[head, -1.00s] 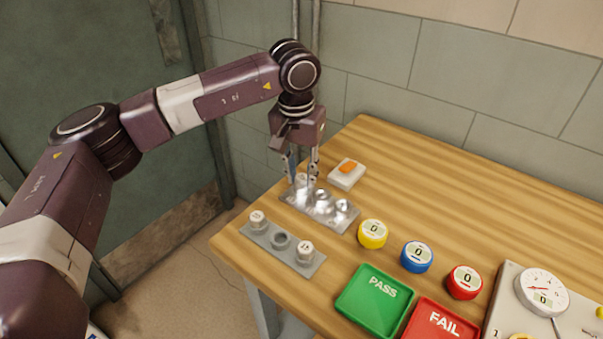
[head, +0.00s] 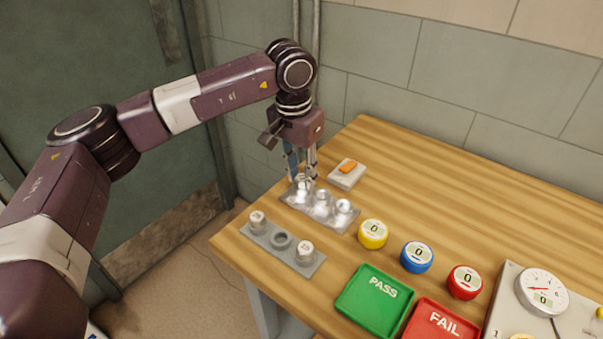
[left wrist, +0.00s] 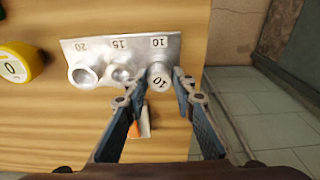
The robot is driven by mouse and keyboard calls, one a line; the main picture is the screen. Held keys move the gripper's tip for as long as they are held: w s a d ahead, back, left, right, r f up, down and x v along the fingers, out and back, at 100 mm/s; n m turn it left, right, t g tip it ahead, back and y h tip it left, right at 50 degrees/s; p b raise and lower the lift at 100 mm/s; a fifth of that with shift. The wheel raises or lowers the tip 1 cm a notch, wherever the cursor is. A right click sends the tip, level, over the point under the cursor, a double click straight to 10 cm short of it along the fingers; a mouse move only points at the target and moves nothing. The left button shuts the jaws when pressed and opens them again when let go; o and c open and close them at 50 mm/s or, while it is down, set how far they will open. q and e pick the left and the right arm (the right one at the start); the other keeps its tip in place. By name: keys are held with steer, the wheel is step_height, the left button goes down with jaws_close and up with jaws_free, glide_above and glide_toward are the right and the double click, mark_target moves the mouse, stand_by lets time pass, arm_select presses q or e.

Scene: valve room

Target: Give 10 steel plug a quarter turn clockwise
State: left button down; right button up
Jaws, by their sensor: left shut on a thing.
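The steel plug marked 10 (left wrist: 160,80) sits at the 10 end of the metal plate (left wrist: 97,46), beside the plate's printed 10. Its own number looks tilted relative to the printed one. My left gripper (left wrist: 160,76) points down over it, with one finger on each side, shut on it. In the head view the left gripper (head: 302,180) stands at the left end of the plate (head: 291,200), its fingers partly hiding the plug. Steel pieces at 15 (left wrist: 121,72) and 20 (left wrist: 84,73) share the plate. My right gripper is not in view.
A grey rack (head: 261,240) with two white-topped plugs and an empty middle hole lies in front. Yellow (head: 373,234), blue and red counters and a green PASS tray (head: 370,300) stand to the right.

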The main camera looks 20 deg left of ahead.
arm_select(q)
steer(key=shift+s+a+f, duration=0.1)
steer(key=shift+f, duration=0.25)
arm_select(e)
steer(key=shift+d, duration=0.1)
arm_select(q)
steer(key=c, duration=1.5)
jaws_free()
steer(key=shift+w+r, duration=0.2)
steer(key=shift+o, duration=1.4)
steer(key=shift+r, duration=0.1)
steer(key=shift+r+p, duration=0.85)
steer(key=shift+r, duration=0.35)
steer(key=shift+r+p, duration=1.8)
steer(key=shift+r, duration=0.95)
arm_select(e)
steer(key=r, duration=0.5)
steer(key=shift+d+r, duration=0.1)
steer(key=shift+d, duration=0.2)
